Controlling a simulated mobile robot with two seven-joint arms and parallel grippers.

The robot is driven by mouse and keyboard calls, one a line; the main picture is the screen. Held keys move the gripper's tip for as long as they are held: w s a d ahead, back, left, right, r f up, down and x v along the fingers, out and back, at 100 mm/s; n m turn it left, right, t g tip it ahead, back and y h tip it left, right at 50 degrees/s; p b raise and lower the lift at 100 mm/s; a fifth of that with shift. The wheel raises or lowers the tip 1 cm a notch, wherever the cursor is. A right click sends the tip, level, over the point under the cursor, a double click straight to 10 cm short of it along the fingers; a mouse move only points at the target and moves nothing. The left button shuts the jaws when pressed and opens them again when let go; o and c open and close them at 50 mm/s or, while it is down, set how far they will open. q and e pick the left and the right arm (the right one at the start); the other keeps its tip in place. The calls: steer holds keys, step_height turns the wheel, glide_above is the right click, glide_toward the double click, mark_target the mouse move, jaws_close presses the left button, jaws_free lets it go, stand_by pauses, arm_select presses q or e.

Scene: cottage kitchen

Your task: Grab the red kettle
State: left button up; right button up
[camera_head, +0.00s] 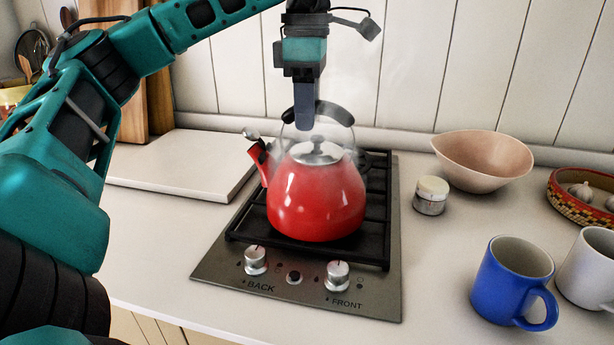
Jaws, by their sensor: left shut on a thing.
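The red kettle (318,200) stands upright on the black grate of the stove (215,270), in the middle of the head view. It has a silver lid, a spout pointing left and a dark handle (336,113) arching over the top. My left arm comes in from the left and reaches over the kettle. My left gripper (304,118) points down from above and is shut on the kettle's handle. The gripper hides part of the handle. My right gripper is not in view.
A pale board (175,165) lies left of the stove. To the right are a small jar (431,197), a pink bowl (484,160), a blue mug (508,283), a white mug (590,268) and a woven basket (572,208) of garlic.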

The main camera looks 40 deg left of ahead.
arm_select(q)
jaws_close()
stand_by(0.7)
steer(key=shift+w+r, duration=0.1)
steer(key=shift+r, duration=0.1)
